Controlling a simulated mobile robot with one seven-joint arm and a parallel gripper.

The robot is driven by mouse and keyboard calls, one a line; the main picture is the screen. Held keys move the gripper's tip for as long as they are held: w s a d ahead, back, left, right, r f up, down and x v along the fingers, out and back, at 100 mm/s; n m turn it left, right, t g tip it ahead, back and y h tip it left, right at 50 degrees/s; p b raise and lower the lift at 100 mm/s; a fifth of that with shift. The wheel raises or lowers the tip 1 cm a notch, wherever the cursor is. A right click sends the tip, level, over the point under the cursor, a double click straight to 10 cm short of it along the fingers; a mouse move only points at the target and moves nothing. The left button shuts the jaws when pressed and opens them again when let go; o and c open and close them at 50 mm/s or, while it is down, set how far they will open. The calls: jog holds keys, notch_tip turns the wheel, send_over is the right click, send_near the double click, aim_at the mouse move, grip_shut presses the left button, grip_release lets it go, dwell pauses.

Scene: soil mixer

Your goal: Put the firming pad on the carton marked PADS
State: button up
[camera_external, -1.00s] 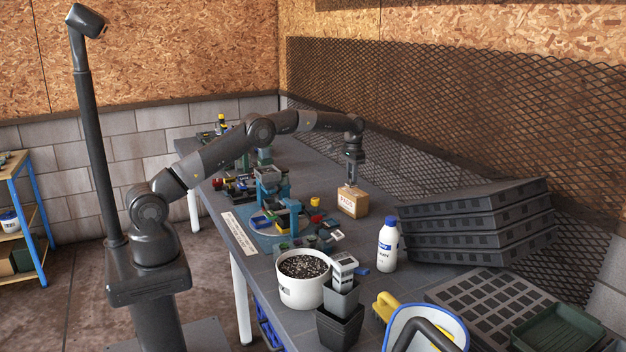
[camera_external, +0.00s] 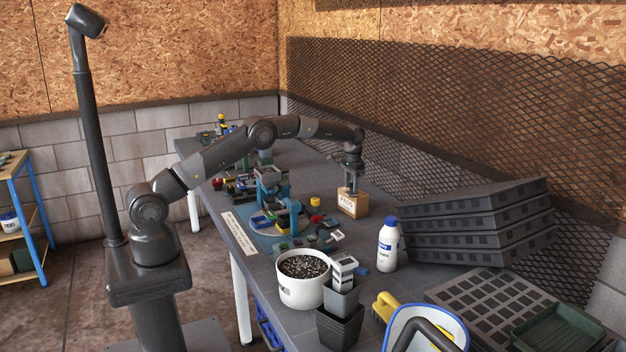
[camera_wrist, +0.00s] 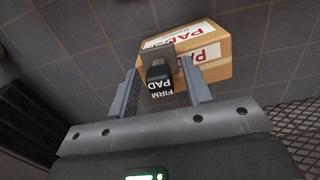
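The firming pad (camera_wrist: 155,88) is a small dark block with a knob-like handle and white lettering, seen in the wrist view. The carton marked PADS (camera_wrist: 210,66) is a tan box with red-lettered white labels, directly behind it in that view. In the external view the carton (camera_external: 352,206) stands on the bench, with my gripper (camera_external: 351,188) pointing down just over its top. In the wrist view my gripper's fingers (camera_wrist: 160,66) stand apart on both sides of the pad's handle, with gaps visible. The pad appears at the carton's top; its exact contact is hidden.
A yellow-capped item (camera_external: 315,202) and blue fixtures (camera_external: 272,185) stand left of the carton. A white bottle (camera_external: 388,246), a white soil bucket (camera_external: 302,288) and stacked black trays (camera_external: 480,228) are nearer. The bench right behind the carton looks clear.

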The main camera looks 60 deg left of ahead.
aim_at(352, 181)
jog(key=s+d+r+t, duration=0.1)
jog(key=s+r, duration=0.3)
jog(key=r, duration=0.9)
jog(key=s+d+r, duration=0.1)
jog(key=s+r, duration=0.3)
jog(key=r, duration=0.8)
jog(key=s+d+r+t, duration=0.1)
jog(key=s+r, duration=0.3)
jog(key=s, duration=0.4)
jog(key=s+d+r+t, duration=0.1)
jog(key=s+r, duration=0.2)
jog(key=s, duration=0.5)
jog(key=s+f+t, duration=0.1)
jog(key=s+f, duration=0.2)
jog(key=s, duration=0.7)
jog(key=s+d+f, duration=0.1)
jog(key=s+f, duration=0.2)
jog(key=s, duration=0.7)
jog(key=s+d+f+t, duration=0.1)
jog(key=s+f, duration=0.3)
jog(key=s, duration=0.6)
jog(key=shift+t, duration=0.3)
jog(key=shift+o, duration=0.4)
jog(key=shift+w, duration=0.1)
